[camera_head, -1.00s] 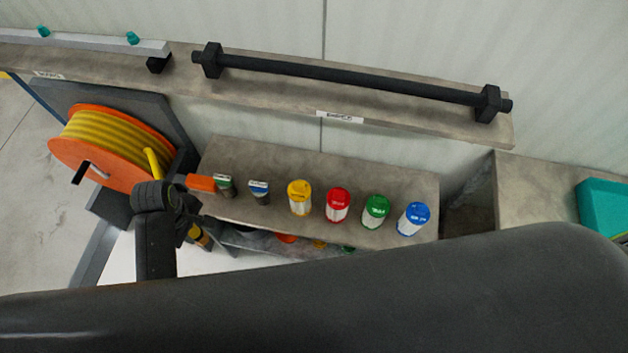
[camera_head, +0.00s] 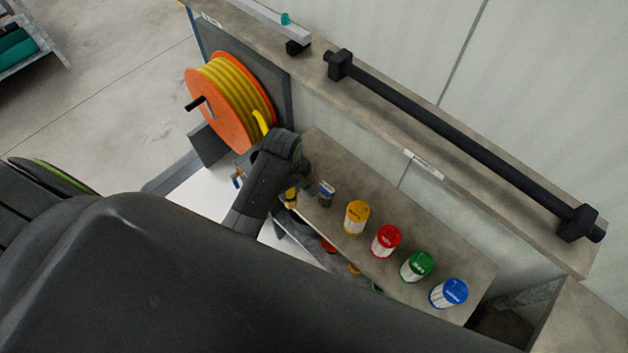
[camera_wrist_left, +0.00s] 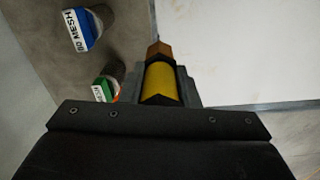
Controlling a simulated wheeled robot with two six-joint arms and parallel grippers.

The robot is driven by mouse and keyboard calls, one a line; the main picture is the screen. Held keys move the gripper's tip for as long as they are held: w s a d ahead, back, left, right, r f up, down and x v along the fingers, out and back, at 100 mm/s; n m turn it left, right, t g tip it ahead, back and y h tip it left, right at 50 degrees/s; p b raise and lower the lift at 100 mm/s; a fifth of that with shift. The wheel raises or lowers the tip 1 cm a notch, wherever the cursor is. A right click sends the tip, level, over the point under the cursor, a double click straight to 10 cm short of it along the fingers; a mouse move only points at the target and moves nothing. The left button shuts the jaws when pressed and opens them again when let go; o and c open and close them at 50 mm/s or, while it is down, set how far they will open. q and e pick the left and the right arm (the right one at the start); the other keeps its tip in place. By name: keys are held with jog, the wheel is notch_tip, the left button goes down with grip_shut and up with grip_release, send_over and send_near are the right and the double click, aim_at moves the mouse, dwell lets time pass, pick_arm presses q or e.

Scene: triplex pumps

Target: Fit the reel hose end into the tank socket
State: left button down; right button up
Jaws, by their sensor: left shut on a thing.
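The yellow hose is wound on an orange reel (camera_head: 228,98) at upper left in the head view, and its loose part (camera_head: 261,122) runs down behind my left wrist. My left gripper (camera_wrist_left: 160,82) is shut on the yellow hose end (camera_wrist_left: 160,79). A brass-coloured tip (camera_wrist_left: 159,50) sticks out beyond the jaws. In the head view my left wrist hides most of the jaws. A white surface (camera_head: 205,193), perhaps the tank, lies below the reel and also shows in the left wrist view (camera_wrist_left: 230,50). I cannot make out the socket. My right gripper is not in view.
A stone shelf (camera_head: 335,222) carries yellow (camera_head: 356,217), red (camera_head: 386,241), green (camera_head: 417,266) and blue (camera_head: 449,293) capped jars. A small blue-topped piece (camera_wrist_left: 79,29) and a green-topped one (camera_wrist_left: 107,82) stand close left of my jaws. A dark rail (camera_head: 450,133) runs along the wall ledge.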

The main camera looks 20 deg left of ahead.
pick_arm(q)
jog(key=w+d, duration=0.3)
jog(key=w, duration=0.4)
jog(key=f, duration=0.6)
jog(key=shift+w+a+f, duration=0.15)
jog(key=shift+w+f, duration=0.05)
jog(key=shift+f, duration=0.05)
jog(key=shift+w+f, duration=0.25)
jog(key=shift+w, duration=0.1)
jog(key=c, duration=1.1)
grip_release()
jog(key=shift+f, duration=0.1)
